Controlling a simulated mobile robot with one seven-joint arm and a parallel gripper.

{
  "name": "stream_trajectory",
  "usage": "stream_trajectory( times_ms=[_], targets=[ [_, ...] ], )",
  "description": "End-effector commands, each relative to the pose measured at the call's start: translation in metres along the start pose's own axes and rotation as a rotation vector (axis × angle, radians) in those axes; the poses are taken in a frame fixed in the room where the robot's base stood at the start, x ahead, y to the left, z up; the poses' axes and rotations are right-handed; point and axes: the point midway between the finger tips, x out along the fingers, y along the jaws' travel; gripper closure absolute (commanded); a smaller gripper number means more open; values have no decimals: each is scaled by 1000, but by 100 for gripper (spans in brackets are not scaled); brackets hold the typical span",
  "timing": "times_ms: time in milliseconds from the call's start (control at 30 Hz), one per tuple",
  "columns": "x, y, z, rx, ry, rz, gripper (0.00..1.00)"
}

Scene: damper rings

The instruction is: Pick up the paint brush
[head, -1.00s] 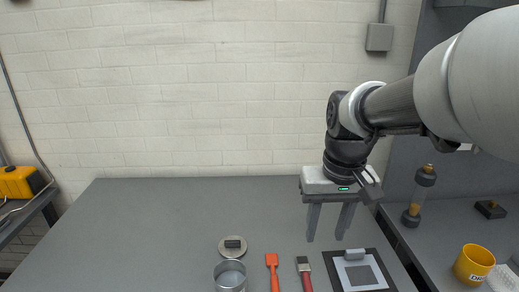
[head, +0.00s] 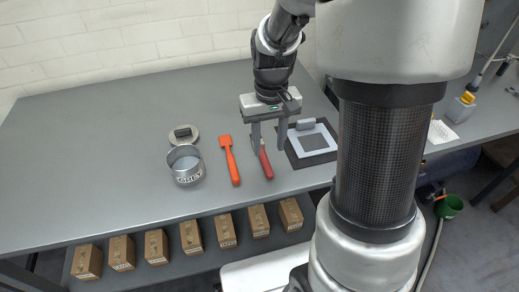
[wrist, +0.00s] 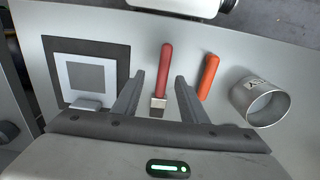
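The paint brush (head: 267,167) lies on the grey table with its red handle toward the near edge; in the wrist view its red handle (wrist: 167,62) and metal ferrule show, with dark bristles below. My gripper (head: 269,148) is open and empty. In the head view its fingers appear on either side of the brush's upper part. In the wrist view the brush lies between the two fingers (wrist: 160,78), which appear above it and apart from it. The exact height over the table is hard to tell.
An orange tool (head: 231,160) lies left of the brush, and a metal ring (head: 187,168) stands further left. A round disc (head: 183,136) with a dark block lies behind the ring. A black mat (head: 300,160) with a pale frame lies right. Several boxes (head: 156,247) sit below.

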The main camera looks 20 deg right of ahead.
Motion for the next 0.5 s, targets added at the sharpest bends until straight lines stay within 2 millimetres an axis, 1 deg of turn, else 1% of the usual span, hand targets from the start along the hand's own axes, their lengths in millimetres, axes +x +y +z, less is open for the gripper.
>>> stream_trajectory(
  times_ms=[133,333,400,500],
  targets=[
    [11,-2,-1,-1,-1,0,61],
    [42,-8,-4,0,-3,1,61],
    [49,-7,-5,0,-1,1,61],
    [54,-8,-5,0,0,0,61]
  ],
)
